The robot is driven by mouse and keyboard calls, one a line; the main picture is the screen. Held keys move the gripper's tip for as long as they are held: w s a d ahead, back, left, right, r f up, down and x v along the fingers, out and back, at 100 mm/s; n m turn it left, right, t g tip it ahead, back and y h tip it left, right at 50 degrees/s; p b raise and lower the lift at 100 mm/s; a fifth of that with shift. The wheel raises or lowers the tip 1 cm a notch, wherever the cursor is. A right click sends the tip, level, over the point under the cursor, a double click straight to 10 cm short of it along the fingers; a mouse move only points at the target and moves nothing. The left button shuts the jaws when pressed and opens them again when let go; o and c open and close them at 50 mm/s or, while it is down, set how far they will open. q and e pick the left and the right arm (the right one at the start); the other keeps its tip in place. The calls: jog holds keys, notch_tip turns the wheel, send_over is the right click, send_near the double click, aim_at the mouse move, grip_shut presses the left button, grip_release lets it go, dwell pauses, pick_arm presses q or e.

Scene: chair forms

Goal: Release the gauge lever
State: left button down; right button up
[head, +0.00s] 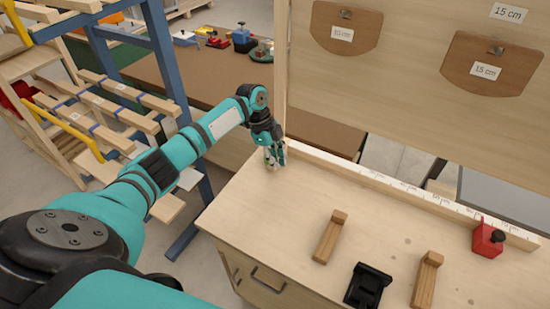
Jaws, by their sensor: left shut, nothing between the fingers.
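My left gripper (274,157) is shut and empty at the back left corner of the light wooden bench, beside the left end of a white ruled fence (375,181). A small object partly hidden by the fingers shows there; I cannot tell what it is or whether they touch it. A red block with a black knob (489,239) sits at the right part of the fence. It may be the gauge, but no lever is clear on it. My right gripper is not in view.
Two wooden blocks (330,237) (426,280) and a black fixture (367,287) stand on the bench (270,215). A board with brown templates (346,27) rises behind. A blue rack (166,55) with wooden bars is at left. The bench's left middle is clear.

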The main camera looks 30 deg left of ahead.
pick_arm(q)
notch_tip(320, 180, up, 10)
jog(key=b, duration=0.2)
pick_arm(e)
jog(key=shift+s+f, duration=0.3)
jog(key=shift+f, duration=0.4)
pick_arm(q)
jog(key=shift+f, duration=0.15)
